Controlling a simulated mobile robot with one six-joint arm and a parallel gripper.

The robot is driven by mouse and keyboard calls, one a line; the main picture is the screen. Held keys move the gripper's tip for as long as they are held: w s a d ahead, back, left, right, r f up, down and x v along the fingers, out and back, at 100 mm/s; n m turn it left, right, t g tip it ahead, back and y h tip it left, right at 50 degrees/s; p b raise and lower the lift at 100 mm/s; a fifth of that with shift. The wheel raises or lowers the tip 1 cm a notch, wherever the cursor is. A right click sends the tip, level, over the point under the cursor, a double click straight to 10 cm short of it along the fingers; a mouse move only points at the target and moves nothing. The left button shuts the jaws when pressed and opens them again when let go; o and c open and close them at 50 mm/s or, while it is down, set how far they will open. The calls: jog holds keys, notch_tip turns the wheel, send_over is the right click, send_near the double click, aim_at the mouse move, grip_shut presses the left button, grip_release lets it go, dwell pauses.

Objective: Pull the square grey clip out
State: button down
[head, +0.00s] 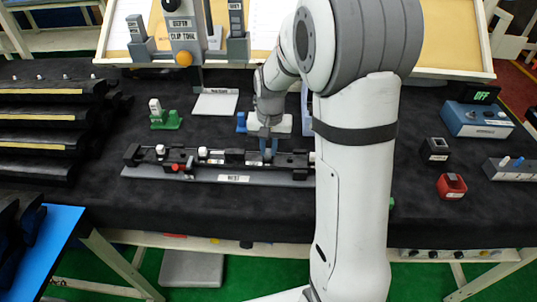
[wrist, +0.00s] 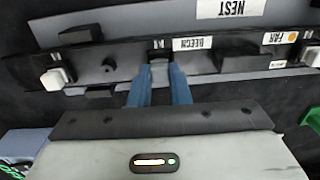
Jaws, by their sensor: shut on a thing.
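My gripper (wrist: 159,84) has its two blue fingers closed around a small dark grey square piece, the grey clip (wrist: 159,73), on the black trim rail (wrist: 215,60). The clip sits at the rail beside the BEECH label, and its lower part is hidden by the fingers and rail. In the head view my gripper (head: 268,148) reaches down to the right part of the rail (head: 228,158); the clip is too small to make out there.
White square knobs (wrist: 57,77) stand along the rail. A red piece (head: 178,167) sits at its left part. A NEST plate (head: 233,179) lies in front. A green holder (head: 166,120) stands behind left; a red block (head: 451,186) and black block (head: 435,150) stand right.

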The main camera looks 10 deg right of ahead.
jog(key=shift+r, duration=0.1)
jog(key=shift+r+p, duration=2.1)
jog(key=shift+r, duration=0.9)
jog(key=shift+f, duration=0.1)
